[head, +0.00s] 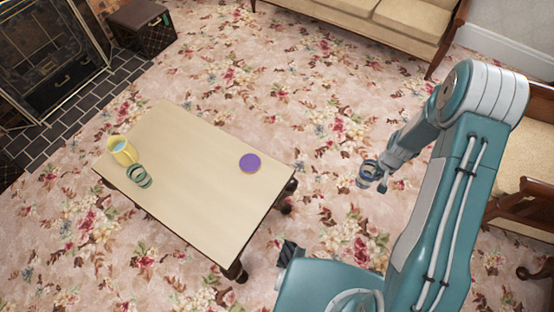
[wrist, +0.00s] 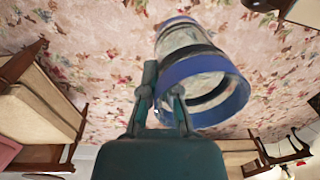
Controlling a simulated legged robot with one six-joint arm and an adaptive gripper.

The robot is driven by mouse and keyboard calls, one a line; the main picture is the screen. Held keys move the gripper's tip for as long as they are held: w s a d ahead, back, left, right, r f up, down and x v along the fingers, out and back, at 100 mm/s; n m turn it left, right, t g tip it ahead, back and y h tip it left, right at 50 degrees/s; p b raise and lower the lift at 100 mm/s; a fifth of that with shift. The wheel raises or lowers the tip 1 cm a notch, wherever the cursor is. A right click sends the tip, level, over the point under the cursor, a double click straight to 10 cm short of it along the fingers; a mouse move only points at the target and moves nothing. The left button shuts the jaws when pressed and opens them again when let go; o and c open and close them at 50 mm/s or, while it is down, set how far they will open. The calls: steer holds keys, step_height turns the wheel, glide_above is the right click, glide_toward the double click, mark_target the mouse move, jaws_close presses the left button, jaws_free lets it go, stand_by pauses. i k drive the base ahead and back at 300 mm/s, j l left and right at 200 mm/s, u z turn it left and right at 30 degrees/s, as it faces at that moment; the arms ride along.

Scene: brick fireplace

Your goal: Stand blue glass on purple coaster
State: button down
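The blue glass, clear with blue bands, is held by my gripper (head: 376,180) off to the right of the table, above the carpet. In the wrist view the glass (wrist: 222,98) fills the upper middle, tilted in the picture, and my gripper's fingers (wrist: 162,92) are at its near left side, seemingly shut on its wall. The exact contact is hard to see. The purple coaster (head: 250,163) lies flat and bare on the table near its right end. My gripper is well apart from the coaster.
The low pale table (head: 195,175) also bears a yellow mug (head: 124,151) and a green-banded glass (head: 138,176) at its left end. The tabletop around the coaster is clear. A sofa (head: 385,22) stands at the back, an armchair (head: 535,190) at the right.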

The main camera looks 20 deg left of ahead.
mark_target(250, 162)
steer(key=i+u, duration=0.2)
steer(key=u, duration=0.25)
steer(key=i+u, duration=0.15)
steer(key=u, duration=0.25)
steer(key=i+l+u, duration=0.15)
steer(key=u, duration=0.3)
steer(key=i+l+u, duration=0.2)
steer(key=u, duration=0.25)
steer(key=i+l+u, duration=0.1)
steer(key=u, duration=0.35)
steer(key=l, duration=0.1)
